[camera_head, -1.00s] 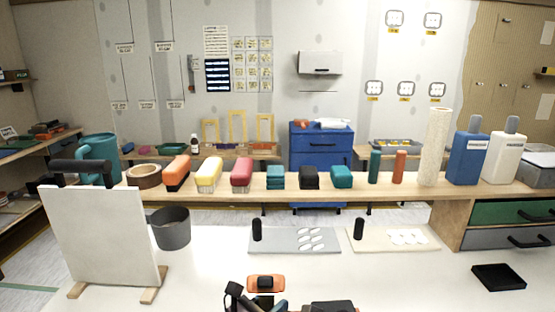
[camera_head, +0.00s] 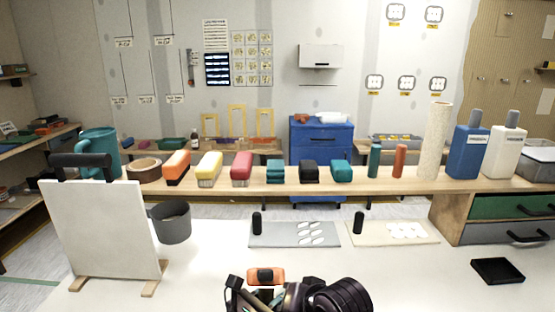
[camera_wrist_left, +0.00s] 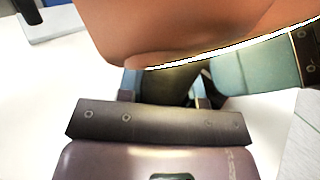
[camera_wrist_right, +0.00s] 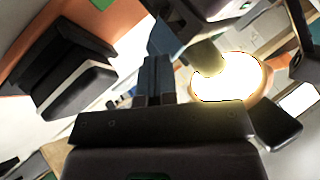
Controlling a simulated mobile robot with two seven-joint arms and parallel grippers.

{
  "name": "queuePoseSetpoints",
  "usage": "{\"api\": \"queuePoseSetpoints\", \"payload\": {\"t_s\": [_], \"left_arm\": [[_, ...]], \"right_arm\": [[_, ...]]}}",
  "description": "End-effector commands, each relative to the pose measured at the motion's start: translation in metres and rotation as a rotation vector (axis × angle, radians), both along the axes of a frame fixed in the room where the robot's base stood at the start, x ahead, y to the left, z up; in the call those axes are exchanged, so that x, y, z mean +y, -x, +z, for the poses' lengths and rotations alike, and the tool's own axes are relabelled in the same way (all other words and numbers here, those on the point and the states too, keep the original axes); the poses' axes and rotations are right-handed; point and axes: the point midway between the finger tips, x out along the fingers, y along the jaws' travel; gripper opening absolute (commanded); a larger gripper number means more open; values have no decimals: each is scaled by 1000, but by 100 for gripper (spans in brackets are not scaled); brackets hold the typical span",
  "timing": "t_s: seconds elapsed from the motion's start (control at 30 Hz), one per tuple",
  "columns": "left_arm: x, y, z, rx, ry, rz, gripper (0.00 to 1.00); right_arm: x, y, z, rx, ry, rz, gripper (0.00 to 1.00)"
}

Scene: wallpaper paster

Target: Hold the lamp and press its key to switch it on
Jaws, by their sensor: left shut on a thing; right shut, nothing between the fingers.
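The lamp (camera_head: 266,275) is an orange body with a dark panel, low in the middle of the head view. My left gripper (camera_wrist_left: 165,85) is shut on it, and its orange body (camera_wrist_left: 190,25) fills the top of the left wrist view, with a bright white strip along its edge. In the right wrist view a round, orange-rimmed lamp face (camera_wrist_right: 240,85) glows strongly. My right gripper (camera_wrist_right: 157,80) is shut and empty, close beside the lamp. I cannot make out the key, or whether a fingertip touches it.
A white board (camera_head: 105,235) stands on the table at left, with a grey bin (camera_head: 170,222) beside it. Grey (camera_head: 290,236) and cream (camera_head: 390,234) trays lie ahead. A black tray (camera_head: 497,271) lies at right. The wooden shelf (camera_head: 300,189) behind carries blocks and bottles.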

Motion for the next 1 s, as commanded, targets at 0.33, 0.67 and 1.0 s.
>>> {"api": "queuePoseSetpoints", "payload": {"t_s": [0.33, 0.67, 1.0], "left_arm": [[0, 1, -5, 6, -3, 0, 62], [-1, 1, 1, 1, 2, -3, 63], [1, 6, 2, -1, 8, -8, 63]], "right_arm": [[0, 0, -2, 2, -1, 0, 0], [0, 0, -2, 2, 0, 0, 0], [-3, -1, -18, 21, 7, -8, 0]]}}
